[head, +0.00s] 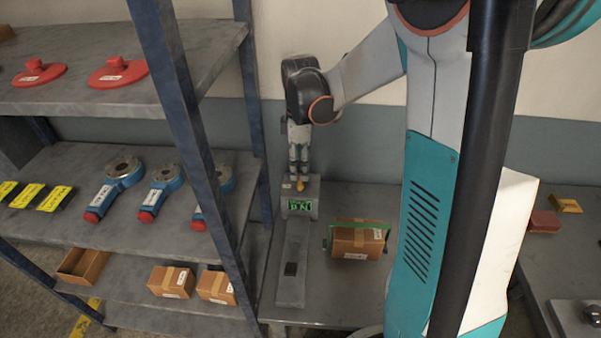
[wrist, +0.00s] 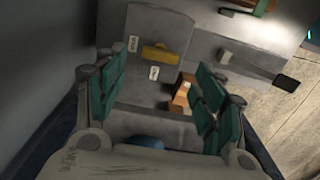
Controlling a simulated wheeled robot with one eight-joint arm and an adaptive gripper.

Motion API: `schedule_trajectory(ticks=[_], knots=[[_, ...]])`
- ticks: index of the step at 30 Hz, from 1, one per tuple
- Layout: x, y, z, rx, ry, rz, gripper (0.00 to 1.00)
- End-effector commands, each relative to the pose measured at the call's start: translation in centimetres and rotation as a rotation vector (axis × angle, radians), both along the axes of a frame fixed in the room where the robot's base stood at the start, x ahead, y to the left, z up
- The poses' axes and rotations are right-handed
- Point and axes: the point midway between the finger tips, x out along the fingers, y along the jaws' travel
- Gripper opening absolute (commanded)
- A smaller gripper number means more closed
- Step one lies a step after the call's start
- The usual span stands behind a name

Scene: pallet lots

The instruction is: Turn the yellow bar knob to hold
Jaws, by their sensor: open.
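The yellow bar knob (wrist: 160,53) sits on the top face of a grey box-shaped unit (wrist: 137,77) in the wrist view. Two small white labels lie beside the knob, one (wrist: 132,43) to its left and one (wrist: 153,72) below it; their print is too small to read. In the head view the knob (head: 300,187) shows as a small yellow spot below my gripper (head: 298,170).
A grey plate with a dark square (head: 290,285) lies in front of the unit. A cardboard box in a green frame (head: 357,240) stands to its right. A blue shelf post (head: 190,130) and loaded shelves are close on the left.

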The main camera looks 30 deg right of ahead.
Motion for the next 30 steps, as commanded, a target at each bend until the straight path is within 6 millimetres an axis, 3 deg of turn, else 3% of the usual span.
schedule_trajectory(ticks=[6,12,30], knots=[[0.0,0.0,4.1,0.0,0.0,0.0,0.63],[0.0,0.0,6.0,0.0,0.0,0.0,0.63],[0.0,0.1,6.4,0.0,-0.001,-0.001,0.63]])
